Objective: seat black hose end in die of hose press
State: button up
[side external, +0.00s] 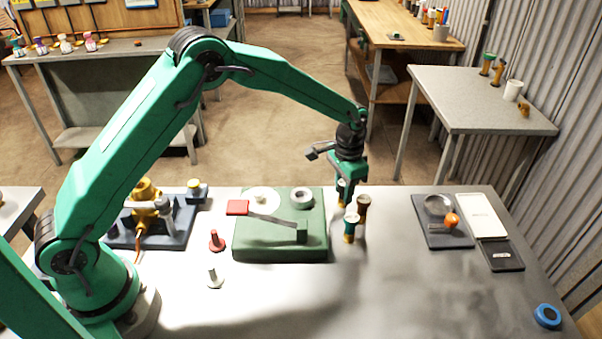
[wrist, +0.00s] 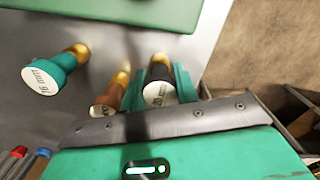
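The black hose end (wrist: 160,91) has a white lettered cap and a brass tip, and sits between the two green fingers of my gripper (wrist: 160,85) in the wrist view. The fingers lie close along both its sides; whether they clamp it is unclear. In the side view my gripper (side external: 346,192) points down, just right of the hose press. The hose press (side external: 270,242) is a green block with a red-handled lever, a pale disc and a grey ring (side external: 301,197), which looks like the die. The black hose end is largely hidden in the side view.
A green hose end (side external: 351,227) and a brown hose end (side external: 362,208) stand close by my gripper. A red peg (side external: 216,241) and a grey peg (side external: 214,278) stand left of the press.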

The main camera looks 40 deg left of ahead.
jog(key=shift+r, duration=0.15)
jog(key=shift+c, duration=0.3)
jog(key=shift+r, duration=0.85)
notch_tip(320, 180, up, 2)
jog(key=shift+r, duration=0.2)
jog(key=s+d+r, duration=0.4)
jog(key=s+d, duration=0.1)
jog(key=s+d+r, duration=0.2)
jog(key=s+d, duration=0.1)
jog(key=shift+d+r, duration=0.25)
jog(key=shift+r, duration=0.1)
jog(key=shift+r, duration=0.1)
jog(key=s+a+r, duration=0.5)
jog(key=s, duration=0.4)
jog(key=shift+n, duration=0.4)
jog(key=w+a+f, duration=0.2)
jog(key=a, duration=0.1)
jog(key=w+a+f, duration=0.5)
jog(key=a, duration=0.1)
jog(key=shift+w+f, duration=0.2)
jog(key=shift+w, duration=0.2)
jog(key=shift+d, duration=0.1)
